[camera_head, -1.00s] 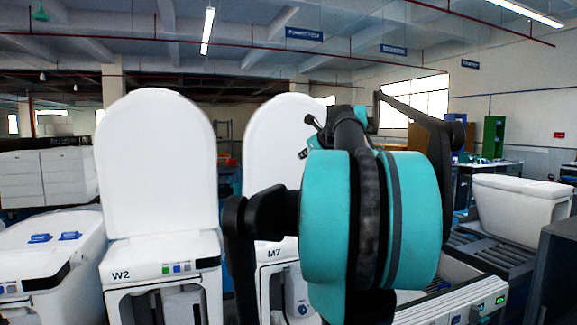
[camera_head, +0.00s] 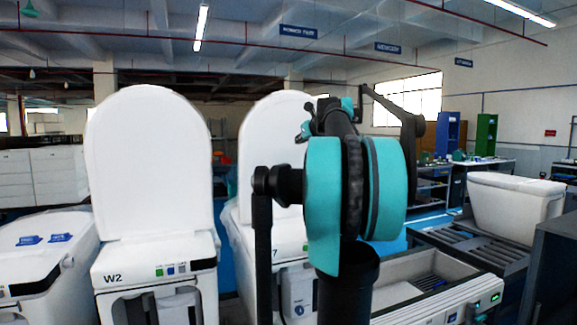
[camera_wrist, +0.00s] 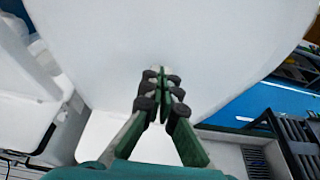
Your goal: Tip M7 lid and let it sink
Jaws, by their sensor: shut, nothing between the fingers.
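The M7 lid (camera_head: 262,140) stands upright behind my arm in the head view, partly hidden by it. The M7 unit's body (camera_head: 297,278) is below it, its label mostly covered by my arm. In the wrist view the white lid (camera_wrist: 215,45) fills the upper middle. My gripper (camera_wrist: 161,76) is shut and empty, its fingertips in front of the lid's white surface. I cannot tell whether the tips touch it. The gripper's fingers are hidden in the head view.
The W2 toilet (camera_head: 155,265) with its raised lid (camera_head: 150,160) stands to the left. A lower white unit with blue tabs (camera_head: 45,250) is at far left. Right are a tray bench with lit switches (camera_head: 455,300) and a white box on a conveyor (camera_head: 515,205). Blue floor shows between.

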